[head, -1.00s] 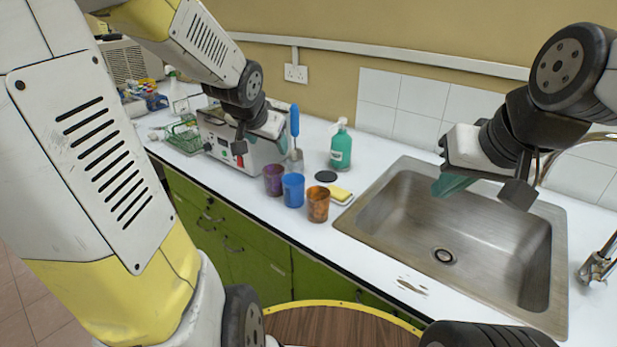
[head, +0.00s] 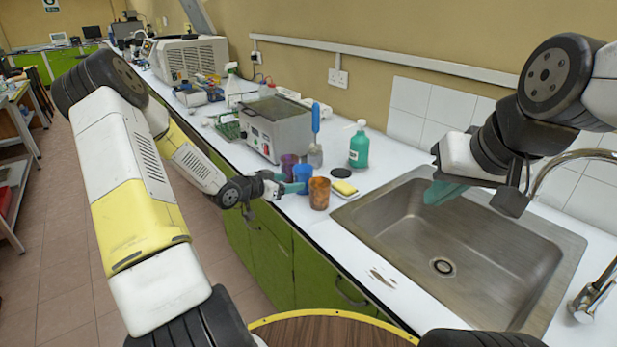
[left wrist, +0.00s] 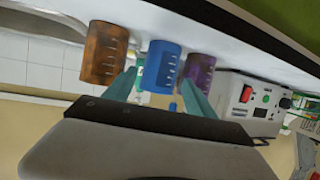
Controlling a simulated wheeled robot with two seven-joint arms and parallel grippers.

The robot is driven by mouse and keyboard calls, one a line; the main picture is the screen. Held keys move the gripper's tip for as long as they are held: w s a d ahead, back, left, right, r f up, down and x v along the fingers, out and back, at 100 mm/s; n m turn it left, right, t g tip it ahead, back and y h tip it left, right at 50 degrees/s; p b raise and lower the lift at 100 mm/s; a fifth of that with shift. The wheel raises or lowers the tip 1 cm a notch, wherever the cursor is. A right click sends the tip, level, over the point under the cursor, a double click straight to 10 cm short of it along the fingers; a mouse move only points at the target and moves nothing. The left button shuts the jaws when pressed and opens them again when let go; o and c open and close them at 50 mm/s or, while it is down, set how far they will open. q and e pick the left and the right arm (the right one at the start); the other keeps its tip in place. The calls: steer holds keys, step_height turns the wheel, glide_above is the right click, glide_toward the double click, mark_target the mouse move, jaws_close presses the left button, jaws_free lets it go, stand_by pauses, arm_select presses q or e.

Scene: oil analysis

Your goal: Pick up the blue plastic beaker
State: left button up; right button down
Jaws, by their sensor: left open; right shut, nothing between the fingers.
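The blue plastic beaker (head: 303,176) stands upright near the front edge of the white counter, between a purple beaker (head: 289,166) and an orange-brown beaker (head: 319,193). My left gripper (head: 284,185) is low at the counter edge, open, pointing at the blue beaker. In the left wrist view the blue beaker (left wrist: 160,66) shows beyond and between the teal fingertips (left wrist: 158,88), with the orange-brown beaker (left wrist: 104,52) and purple beaker (left wrist: 199,72) on either side. I cannot tell if the fingers touch it. My right gripper (head: 465,190) is shut and empty above the sink.
The steel sink (head: 375,225) takes up the right of the counter.

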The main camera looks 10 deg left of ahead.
mark_target(303, 177)
arm_select(q)
steer(key=x, duration=0.7)
steer(key=shift+w+d+r, duration=0.1)
steer(key=shift+w+r, duration=0.2)
steer(key=shift+w, duration=0.1)
steer(key=c, duration=1.1)
steer(key=shift+r, duration=0.1)
